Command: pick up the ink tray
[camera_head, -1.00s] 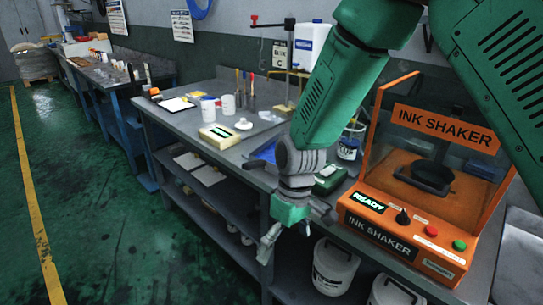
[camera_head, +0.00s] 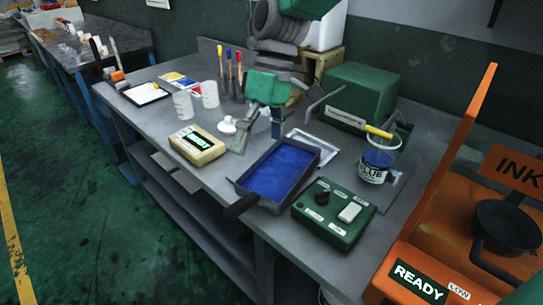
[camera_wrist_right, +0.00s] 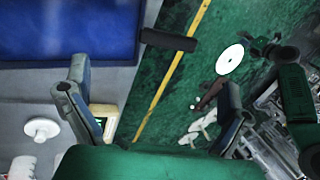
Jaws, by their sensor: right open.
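The ink tray (camera_head: 281,172) is a dark, shallow, rectangular tray with blue ink and a dark handle at its front left. It lies on the grey workbench. It also shows at the top left of the right wrist view (camera_wrist_right: 70,35), with its handle pointing right. My right gripper (camera_head: 258,138) is open and empty, fingers pointing down near the tray's far left end. In the right wrist view my right gripper (camera_wrist_right: 150,103) has its fingers spread wide, apart from the tray. I cannot make out my left gripper in either view.
A green control box (camera_head: 334,213) stands close right of the tray, a blue ink can (camera_head: 375,166) behind it. A cream box with a display (camera_head: 198,144) stands left. A white knobbed object (camera_head: 228,124) is near the gripper. The orange ink shaker (camera_head: 440,262) is at right.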

